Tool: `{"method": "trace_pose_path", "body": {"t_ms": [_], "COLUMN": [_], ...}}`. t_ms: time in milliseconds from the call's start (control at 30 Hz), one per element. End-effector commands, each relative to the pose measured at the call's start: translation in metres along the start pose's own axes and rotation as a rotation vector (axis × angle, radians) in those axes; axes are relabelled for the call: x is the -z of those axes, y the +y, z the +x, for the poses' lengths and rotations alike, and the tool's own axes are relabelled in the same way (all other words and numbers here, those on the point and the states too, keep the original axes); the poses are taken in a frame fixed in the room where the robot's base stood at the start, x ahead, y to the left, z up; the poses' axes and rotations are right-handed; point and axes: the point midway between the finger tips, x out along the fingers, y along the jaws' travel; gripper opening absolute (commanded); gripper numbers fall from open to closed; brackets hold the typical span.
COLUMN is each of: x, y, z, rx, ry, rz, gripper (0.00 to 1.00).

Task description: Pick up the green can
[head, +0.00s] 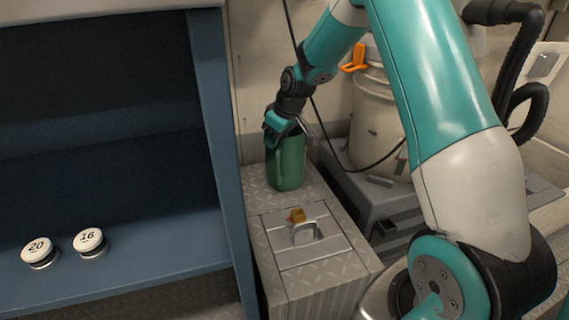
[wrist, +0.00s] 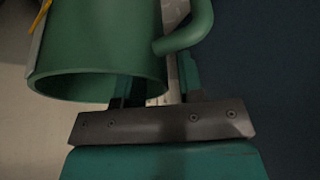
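The green can (head: 286,162) stands upright on a metal tread-plate box beside the blue shelf unit. In the wrist view the can (wrist: 95,45) shows its open rim toward my gripper and a curved handle on the right. My gripper (head: 281,127) is at the can's top, pointing down. In the wrist view my gripper (wrist: 158,88) has two fingers apart, one at the can's open mouth and one outside the wall near the handle. A pale gap shows between the wall and the outer finger. The fingertips are partly hidden by the can.
Two white-topped jars marked 20 (head: 39,252) and 16 (head: 90,242) stand on the blue shelf (head: 150,255). A small orange-brown object (head: 297,215) lies by the box's recessed latch. A pale bucket (head: 378,125) and a hanging black cable are behind, to the right.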

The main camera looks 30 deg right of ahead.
Motion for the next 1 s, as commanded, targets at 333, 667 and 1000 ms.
{"method": "trace_pose_path", "body": {"t_ms": [333, 667, 1000], "x": [0.0, -0.0001, 0.0], "y": [-0.0003, -0.0004, -0.0004], "z": [-0.0004, -0.0003, -0.0003], "rx": [0.001, 0.001, 0.001], "ry": [0.0, 0.0, 0.0], "rz": [0.0, 0.0, 0.0], "gripper": [0.0, 0.0, 0.0]}}
